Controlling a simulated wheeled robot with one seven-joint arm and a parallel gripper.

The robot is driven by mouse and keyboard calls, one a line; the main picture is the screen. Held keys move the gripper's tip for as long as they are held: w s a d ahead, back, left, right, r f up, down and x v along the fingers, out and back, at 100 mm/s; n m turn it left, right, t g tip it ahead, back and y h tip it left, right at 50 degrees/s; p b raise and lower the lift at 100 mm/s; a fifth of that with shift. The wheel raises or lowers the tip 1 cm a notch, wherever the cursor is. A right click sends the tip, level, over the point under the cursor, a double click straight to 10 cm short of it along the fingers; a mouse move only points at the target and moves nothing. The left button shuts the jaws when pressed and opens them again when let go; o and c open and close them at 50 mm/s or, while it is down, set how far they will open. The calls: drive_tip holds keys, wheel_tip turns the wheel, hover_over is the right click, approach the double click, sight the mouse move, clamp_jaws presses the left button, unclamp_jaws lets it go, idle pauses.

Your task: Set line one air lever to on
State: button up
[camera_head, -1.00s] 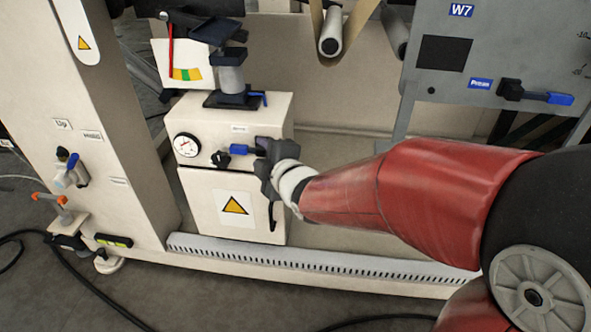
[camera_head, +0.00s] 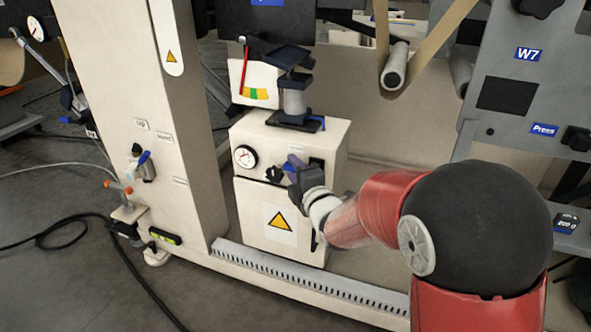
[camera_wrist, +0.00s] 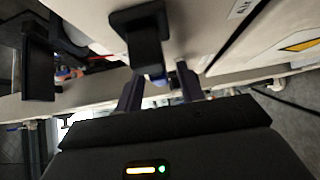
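The air lever has a dark pivot (camera_head: 274,174) on the front of the cream box, beside the round gauge (camera_head: 244,157). Its blue handle (camera_head: 293,162) points right and slightly up, partly hidden by my gripper. The label near it is too small to read. My gripper (camera_head: 299,172) is at the handle's free end. In the wrist view, the two fingers of my gripper (camera_wrist: 158,84) stand apart. A blue piece (camera_wrist: 156,80), apparently the handle, shows between them with space beside it. I cannot tell whether a finger touches it.
A dark bracket-like block (camera_wrist: 142,35) is close to the fingers in the wrist view. The box door has a yellow warning sign (camera_head: 280,222). A slotted grey rail (camera_head: 300,283) runs along the floor frame. Another blue lever (camera_head: 145,160) is on the left column. A W7 panel (camera_head: 510,65) stands at right.

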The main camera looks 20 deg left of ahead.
clamp_jaws()
idle(0.3)
drive_tip(key=shift+f, duration=0.15)
drive_tip(key=d+f+n+g+h, duration=0.1)
drive_tip(key=n+h, duration=0.2)
drive_tip(key=h, duration=0.1)
drive_tip(key=d+f+n+g+h, duration=0.1)
drive_tip(key=n+g+h, duration=0.1)
drive_tip(key=n+h, duration=0.1)
drive_tip(key=d+f+n+g+h, duration=0.1)
drive_tip(key=d+n+h, duration=0.1)
drive_tip(key=h, duration=0.3)
drive_tip(key=shift+s+f+n+g, duration=0.1)
drive_tip(key=shift+f+n+g, duration=0.2)
drive_tip(key=shift+n, duration=0.1)
idle(0.5)
drive_tip(key=shift+f+h, duration=0.15)
drive_tip(key=shift+h, duration=0.25)
